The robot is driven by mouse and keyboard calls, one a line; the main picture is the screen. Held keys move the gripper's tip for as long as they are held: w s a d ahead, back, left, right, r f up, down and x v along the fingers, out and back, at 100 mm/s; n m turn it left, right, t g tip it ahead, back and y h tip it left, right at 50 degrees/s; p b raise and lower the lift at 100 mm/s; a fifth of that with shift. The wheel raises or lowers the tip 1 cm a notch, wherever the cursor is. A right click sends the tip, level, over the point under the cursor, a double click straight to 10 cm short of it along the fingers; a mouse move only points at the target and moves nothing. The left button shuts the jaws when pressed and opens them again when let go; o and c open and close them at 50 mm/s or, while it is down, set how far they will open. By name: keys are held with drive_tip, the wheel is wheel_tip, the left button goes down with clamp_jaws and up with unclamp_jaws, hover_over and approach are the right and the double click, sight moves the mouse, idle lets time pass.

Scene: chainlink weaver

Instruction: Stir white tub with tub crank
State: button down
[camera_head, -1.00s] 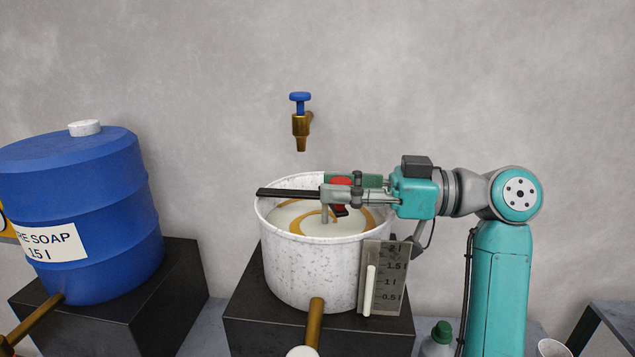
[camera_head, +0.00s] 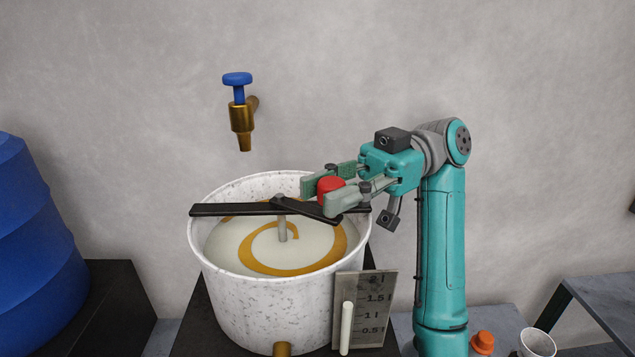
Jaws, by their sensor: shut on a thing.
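The white tub (camera_head: 262,310) is speckled and stands on a dark block. It holds pale liquid with an orange-brown swirl (camera_head: 265,268). A black bar (camera_head: 225,209) spans its rim. The tub crank (camera_head: 305,208) is a dark arm on a grey central shaft, with a red knob (camera_head: 330,186) at its right end. My gripper (camera_head: 322,193) is above the tub's right rim, with its fingers on either side of the red knob and shut on it. The shaft's lower end is hidden in the liquid.
A brass tap with a blue handle (camera_head: 240,112) is on the wall above the tub. A blue barrel (camera_head: 35,250) stands at left. A level gauge (camera_head: 365,310) is on the tub's front right. A white cup (camera_head: 537,342) and orange-capped bottle (camera_head: 482,343) are at lower right.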

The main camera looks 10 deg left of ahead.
idle(0.4)
drive_tip(key=c, duration=0.8)
unclamp_jaws()
wheel_tip(320, 180, up, 10)
drive_tip(key=shift+f, duration=0.1)
